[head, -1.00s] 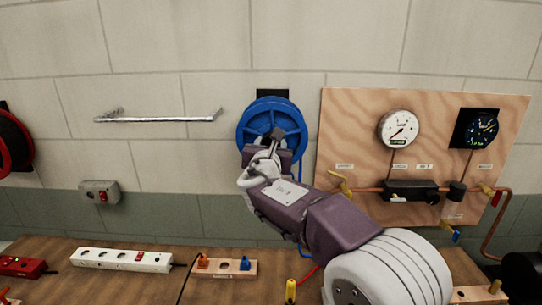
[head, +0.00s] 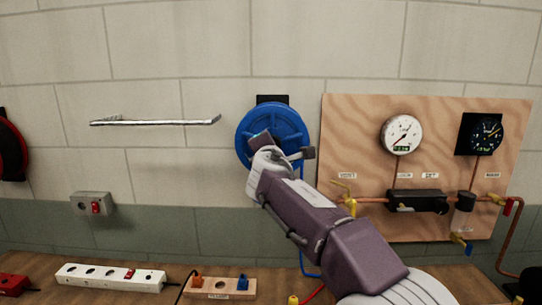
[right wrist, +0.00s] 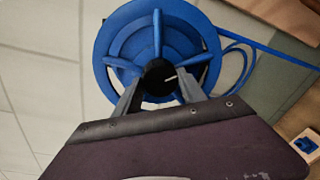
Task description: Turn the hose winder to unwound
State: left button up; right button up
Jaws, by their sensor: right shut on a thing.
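The hose winder is a blue reel (head: 283,118) on the wall, with blue hose hanging below its right side. It fills the top of the right wrist view (right wrist: 118,48), where a black round hub knob with a pale line (right wrist: 160,77) shows at its centre. My right gripper (head: 262,140) is at the reel's front. In the right wrist view its two fingers (right wrist: 158,88) stand on either side of the knob and are shut on it. In the head view my gripper and arm cover the reel's lower middle. My left gripper is not in view.
A wooden gauge board (head: 350,125) with pipes and valves is on the wall to the right. A metal rail (head: 155,122) and a switch box (head: 92,203) are to the left. A bench with a white power strip (head: 110,278) and a wooden socket block (head: 218,287) runs below.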

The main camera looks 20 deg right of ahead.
jog(key=shift+s+d+r+m+t+b, duration=0.1)
jog(key=shift+m+t+b, duration=0.35)
jog(key=shift+m+b, duration=4.35)
jog(key=shift+d+m+t+b, duration=0.1)
jog(key=shift+m+t+b, duration=0.85)
jog(key=shift+m, duration=7.05)
jog(key=shift+g+b, duration=0.5)
jog(key=shift+b, duration=0.05)
jog(key=shift+r, duration=0.1)
jog(key=o, duration=1.4)
